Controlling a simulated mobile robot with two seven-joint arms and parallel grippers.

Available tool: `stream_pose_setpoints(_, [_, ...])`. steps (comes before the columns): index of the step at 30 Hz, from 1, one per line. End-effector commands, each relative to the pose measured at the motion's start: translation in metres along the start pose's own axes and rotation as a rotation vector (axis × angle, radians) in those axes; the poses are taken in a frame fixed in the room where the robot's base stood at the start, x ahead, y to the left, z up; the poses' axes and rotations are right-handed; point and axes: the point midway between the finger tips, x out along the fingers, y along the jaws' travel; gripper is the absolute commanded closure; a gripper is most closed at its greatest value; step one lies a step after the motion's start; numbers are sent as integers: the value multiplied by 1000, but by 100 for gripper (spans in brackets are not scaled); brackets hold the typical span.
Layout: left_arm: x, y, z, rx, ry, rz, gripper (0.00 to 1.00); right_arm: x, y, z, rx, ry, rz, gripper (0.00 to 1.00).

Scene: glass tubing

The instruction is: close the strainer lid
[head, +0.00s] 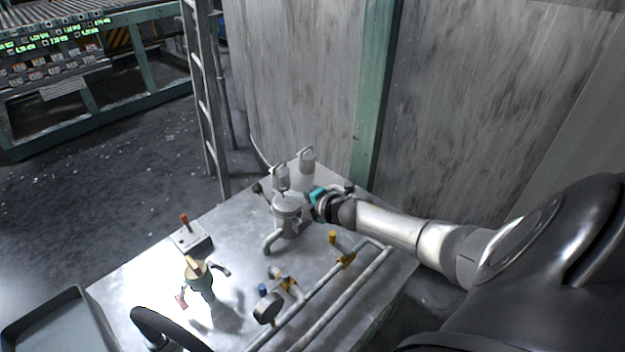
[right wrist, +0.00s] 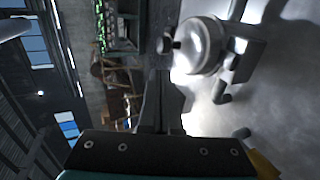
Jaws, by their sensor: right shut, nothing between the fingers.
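The strainer (head: 287,207) is a grey metal body with a round pale top, standing on the metal table towards its back. The round top shows close up in the right wrist view (right wrist: 203,42). A dark knob on a short stem (right wrist: 168,45) sticks out at its left edge. I cannot tell whether the lid is fully down. My right gripper (head: 313,199) is beside the strainer, on its right in the head view. Its fingers (right wrist: 156,100) are together and empty, apart from the round top in the right wrist view. My left gripper is not in view.
Grey fittings (head: 306,160) stand behind the strainer. Pipes with yellow fittings (head: 334,238) run along the front right of the table (head: 133,291). A small box with a red-topped lever (head: 190,238) and a valve (head: 198,277) stand left. A tray (head: 62,318) is at the lower left.

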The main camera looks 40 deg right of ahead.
Motion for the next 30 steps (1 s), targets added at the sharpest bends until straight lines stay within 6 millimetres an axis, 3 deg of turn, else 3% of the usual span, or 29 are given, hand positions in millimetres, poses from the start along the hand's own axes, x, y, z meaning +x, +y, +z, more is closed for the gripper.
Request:
stream_pose_setpoints(15, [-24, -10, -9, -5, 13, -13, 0, -66, 0, 0, 0, 0, -2, 100])
stream_pose_setpoints(21, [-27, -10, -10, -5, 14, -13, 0, -77, 0, 0, -1, -1, -1, 100])
stream_pose_setpoints(30, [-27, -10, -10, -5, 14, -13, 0, -79, 0, 0, -1, -1, 0, 100])
